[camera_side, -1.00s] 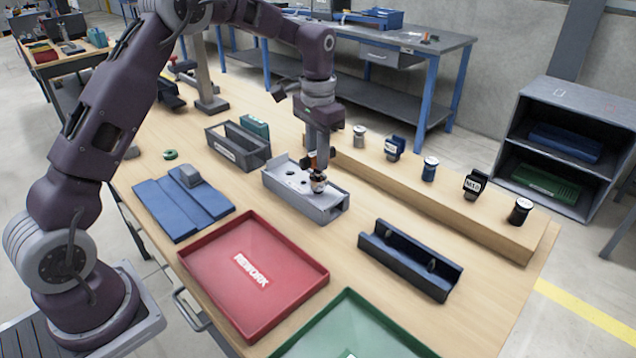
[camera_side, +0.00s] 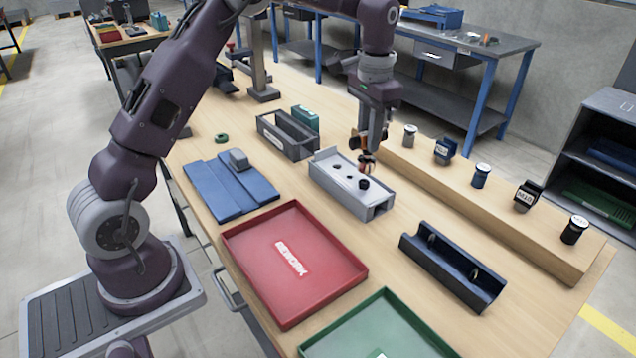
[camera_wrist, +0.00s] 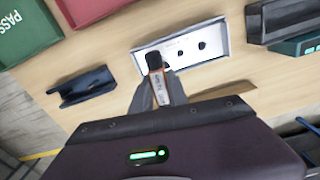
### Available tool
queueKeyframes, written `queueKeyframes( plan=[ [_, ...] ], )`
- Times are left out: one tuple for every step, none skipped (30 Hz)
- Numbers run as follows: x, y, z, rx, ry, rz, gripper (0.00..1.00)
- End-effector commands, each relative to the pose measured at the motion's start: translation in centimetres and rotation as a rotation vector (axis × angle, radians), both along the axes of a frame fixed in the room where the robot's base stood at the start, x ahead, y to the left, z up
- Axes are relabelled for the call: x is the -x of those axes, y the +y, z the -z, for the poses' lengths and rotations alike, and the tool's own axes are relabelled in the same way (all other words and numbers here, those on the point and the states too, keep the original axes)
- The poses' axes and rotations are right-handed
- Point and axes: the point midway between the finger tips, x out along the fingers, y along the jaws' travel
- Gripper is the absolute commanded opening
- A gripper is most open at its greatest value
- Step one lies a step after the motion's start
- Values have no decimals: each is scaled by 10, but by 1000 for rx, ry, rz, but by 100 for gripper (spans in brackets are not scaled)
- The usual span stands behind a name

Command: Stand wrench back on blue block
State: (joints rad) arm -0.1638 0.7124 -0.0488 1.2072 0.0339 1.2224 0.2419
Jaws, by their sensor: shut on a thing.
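My gripper (camera_side: 368,158) is shut on a small orange-and-black tool (camera_side: 357,142), most likely the wrench. In the wrist view the fingers (camera_wrist: 157,90) pinch its orange body with white lettering, and its black end (camera_wrist: 154,60) points away from the camera. The tool is just above the grey fixture (camera_side: 346,200), which has dark holes in its top; the fingers hide part of it. A dark blue block with a trough (camera_side: 453,265) lies right of the fixture, apart from my gripper. It also shows in the wrist view (camera_wrist: 88,87) at the left.
A wooden ledge (camera_side: 490,212) behind the fixture carries several capped and labelled items. A red tray (camera_side: 295,310) and a green tray (camera_side: 380,335) lie in front. A dark grey bin (camera_side: 287,138) and blue mats (camera_side: 230,187) are at left. Bare table separates fixture and blue block.

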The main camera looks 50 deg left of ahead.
Motion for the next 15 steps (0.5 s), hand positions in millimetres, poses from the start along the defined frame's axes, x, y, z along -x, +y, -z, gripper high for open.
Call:
queueKeyframes(
  plan=[
    [0,0,0,0,0,0,0],
    [0,0,0,0,0,-1,0],
    [1,2,0,-1,0,-4,0],
    [2,5,-1,-1,0,-11,0],
    [4,9,-2,-3,0,-20,0],
    [8,16,-3,-5,1,-39,0],
    [12,24,-4,-6,2,-58,0],
    [18,33,-6,-9,2,-79,0],
    [26,46,-8,-12,2,-114,0],
    [34,57,-10,-15,4,-143,0],
    [42,68,-11,-17,4,-175,0],
    [55,83,-14,-20,5,-219,0],
    [65,94,-15,-22,6,-254,0],
    [76,105,-17,-24,6,-292,0],
    [94,120,-19,-25,9,-347,0]
  ],
)
